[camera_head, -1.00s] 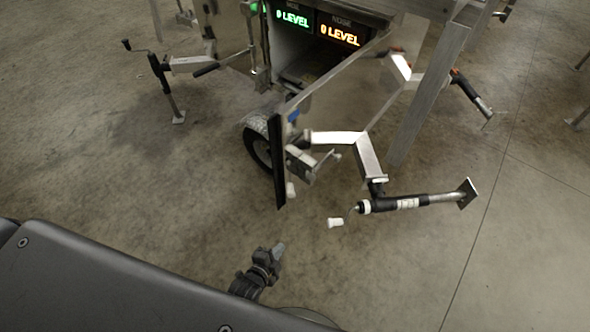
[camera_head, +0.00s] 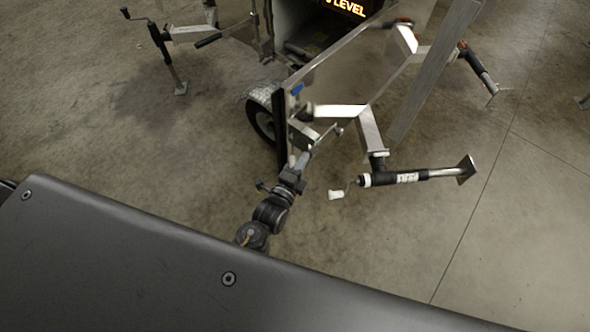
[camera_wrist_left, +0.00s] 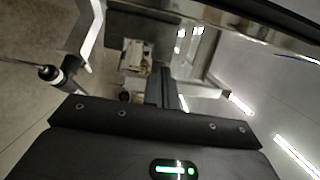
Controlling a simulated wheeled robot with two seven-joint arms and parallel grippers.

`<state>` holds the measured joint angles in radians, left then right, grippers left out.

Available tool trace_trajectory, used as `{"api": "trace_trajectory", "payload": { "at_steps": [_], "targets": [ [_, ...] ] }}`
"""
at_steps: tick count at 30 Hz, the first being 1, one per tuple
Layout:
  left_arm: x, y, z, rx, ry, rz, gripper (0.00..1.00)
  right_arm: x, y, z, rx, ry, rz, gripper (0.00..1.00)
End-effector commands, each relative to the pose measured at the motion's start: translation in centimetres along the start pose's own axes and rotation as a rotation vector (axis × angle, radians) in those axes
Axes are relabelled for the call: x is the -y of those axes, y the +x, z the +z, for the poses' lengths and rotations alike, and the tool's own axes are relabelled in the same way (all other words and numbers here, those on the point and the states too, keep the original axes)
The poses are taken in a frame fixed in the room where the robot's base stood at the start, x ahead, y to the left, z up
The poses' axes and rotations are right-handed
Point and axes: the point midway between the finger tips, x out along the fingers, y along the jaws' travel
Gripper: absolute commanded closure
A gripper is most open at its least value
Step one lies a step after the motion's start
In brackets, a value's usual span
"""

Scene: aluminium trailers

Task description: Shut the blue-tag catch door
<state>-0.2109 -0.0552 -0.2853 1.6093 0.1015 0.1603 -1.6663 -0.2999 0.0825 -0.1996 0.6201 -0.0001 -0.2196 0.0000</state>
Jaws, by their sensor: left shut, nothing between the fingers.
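The blue-tag catch door stands open, its shiny metal panel (camera_head: 345,72) swung out from the trailer, with a black strip (camera_head: 281,135) along its free edge. The blue tag (camera_head: 297,88) is near the top of that edge. A metal catch (camera_head: 301,132) sits below the tag. My left gripper (camera_head: 306,154) is shut and empty, with its tips close to the lower part of the door's free edge near the catch. I cannot tell whether they touch. In the left wrist view the dark fingers (camera_wrist_left: 163,88) point at a shiny surface. My right gripper is not in view.
A wheel (camera_head: 262,118) is behind the door edge. A jack leg (camera_head: 420,176) sticks out to the right, with a small white piece (camera_head: 336,195) near it. Another jack (camera_head: 163,55) stands left.

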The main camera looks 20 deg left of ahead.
Motion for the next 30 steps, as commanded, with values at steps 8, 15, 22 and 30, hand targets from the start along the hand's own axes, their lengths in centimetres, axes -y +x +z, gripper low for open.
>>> {"api": "trace_trajectory", "payload": {
  "at_steps": [8,15,22,30],
  "targets": [
    [0.2,3.2,2.1,0.002,0.002,0.001,1.0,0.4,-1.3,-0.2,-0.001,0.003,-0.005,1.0],
    [0.0,3.6,3.8,0.001,0.0,0.001,1.0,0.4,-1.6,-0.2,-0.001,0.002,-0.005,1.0],
    [0.0,3.6,3.9,0.0,-0.001,0.0,1.0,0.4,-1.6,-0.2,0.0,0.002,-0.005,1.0],
    [-0.2,3.8,4.3,-0.013,0.003,0.0,1.0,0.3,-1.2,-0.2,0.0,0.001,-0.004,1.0]
  ]
}}
